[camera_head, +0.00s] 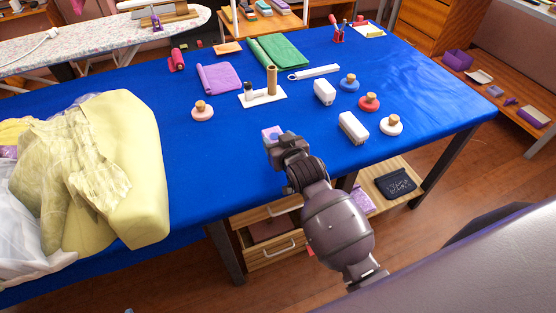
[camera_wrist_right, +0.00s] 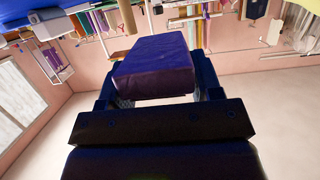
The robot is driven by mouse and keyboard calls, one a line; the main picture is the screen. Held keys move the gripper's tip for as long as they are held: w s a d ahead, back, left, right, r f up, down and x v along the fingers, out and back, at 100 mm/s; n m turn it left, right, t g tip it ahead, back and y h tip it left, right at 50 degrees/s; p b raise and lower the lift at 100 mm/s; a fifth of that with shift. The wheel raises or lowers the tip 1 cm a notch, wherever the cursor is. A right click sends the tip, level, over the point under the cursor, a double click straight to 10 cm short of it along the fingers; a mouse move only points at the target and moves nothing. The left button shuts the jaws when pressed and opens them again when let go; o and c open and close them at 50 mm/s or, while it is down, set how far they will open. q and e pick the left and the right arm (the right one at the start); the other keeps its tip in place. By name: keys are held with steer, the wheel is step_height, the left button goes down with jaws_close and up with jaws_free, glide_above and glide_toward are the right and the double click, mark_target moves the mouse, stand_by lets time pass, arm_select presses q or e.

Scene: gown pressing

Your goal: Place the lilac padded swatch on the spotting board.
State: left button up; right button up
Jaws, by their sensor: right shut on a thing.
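My right gripper (camera_head: 279,138) is over the front part of the blue table, shut on the lilac padded swatch (camera_head: 271,132). In the right wrist view the swatch (camera_wrist_right: 153,60) looks dark purple and thick, and sits between the two fingers of the gripper (camera_wrist_right: 153,92). A flat white board (camera_head: 273,98), which looks like the spotting board, lies farther back on the table. My left gripper is not in view.
On the blue table (camera_head: 225,160), white brushes (camera_head: 353,127) (camera_head: 324,92) and wooden-knobbed round pads (camera_head: 391,125) (camera_head: 369,102) lie right of the white board. Yellow fabric (camera_head: 120,160) covers the left end.

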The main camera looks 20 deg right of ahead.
steer(key=shift+f, duration=2)
step_height(320, 180, down, 3)
steer(key=shift+f+b, duration=0.2)
steer(key=shift+b, duration=0.4)
steer(key=shift+r, duration=0.1)
steer(key=shift+f, duration=0.2)
steer(key=o, duration=0.9)
